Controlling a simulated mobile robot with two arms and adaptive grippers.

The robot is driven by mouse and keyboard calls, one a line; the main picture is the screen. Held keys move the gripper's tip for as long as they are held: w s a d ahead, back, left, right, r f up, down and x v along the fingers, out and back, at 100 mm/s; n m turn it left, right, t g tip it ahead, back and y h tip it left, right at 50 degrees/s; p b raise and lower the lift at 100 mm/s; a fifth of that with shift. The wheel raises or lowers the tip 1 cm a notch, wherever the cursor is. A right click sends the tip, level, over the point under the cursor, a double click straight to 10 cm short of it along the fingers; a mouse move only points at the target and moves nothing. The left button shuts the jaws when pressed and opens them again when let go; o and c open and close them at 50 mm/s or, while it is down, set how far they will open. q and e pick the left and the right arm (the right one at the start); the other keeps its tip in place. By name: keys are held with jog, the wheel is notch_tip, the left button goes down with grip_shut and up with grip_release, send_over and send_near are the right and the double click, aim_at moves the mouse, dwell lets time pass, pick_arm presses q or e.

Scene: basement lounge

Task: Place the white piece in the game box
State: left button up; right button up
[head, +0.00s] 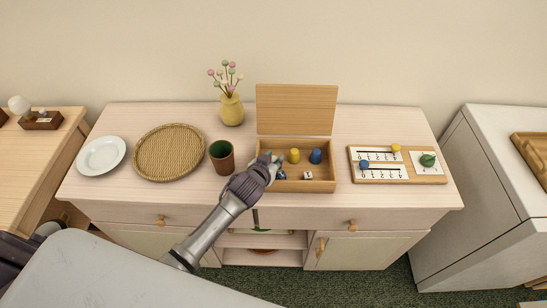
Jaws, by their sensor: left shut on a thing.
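The game box (318,186) is an open wooden box on the light wood cabinet, its lid (297,110) standing upright at the back. A yellow piece (294,156), a blue piece (315,156) and a small white die (308,175) are in it. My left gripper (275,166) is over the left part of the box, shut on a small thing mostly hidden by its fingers. I take this for the white piece, as no other one shows. A dark blue thing (282,175) is close by the fingertips. My right gripper is not in view.
Left of the box stand a brown cup (222,162), a woven tray (169,151) and a white plate (101,156). A yellow vase (231,109) stands behind. A wooden board with number cards (427,179) lies to the right.

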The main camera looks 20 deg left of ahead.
pick_arm(q)
jog(key=shift+f, duration=0.15)
jog(key=o, duration=0.5)
jog(key=shift+o, duration=0.2)
jog(key=shift+r, duration=0.25)
jog(key=v, duration=1.2)
jog(key=shift+b, duration=0.4)
jog(key=shift+f, duration=0.1)
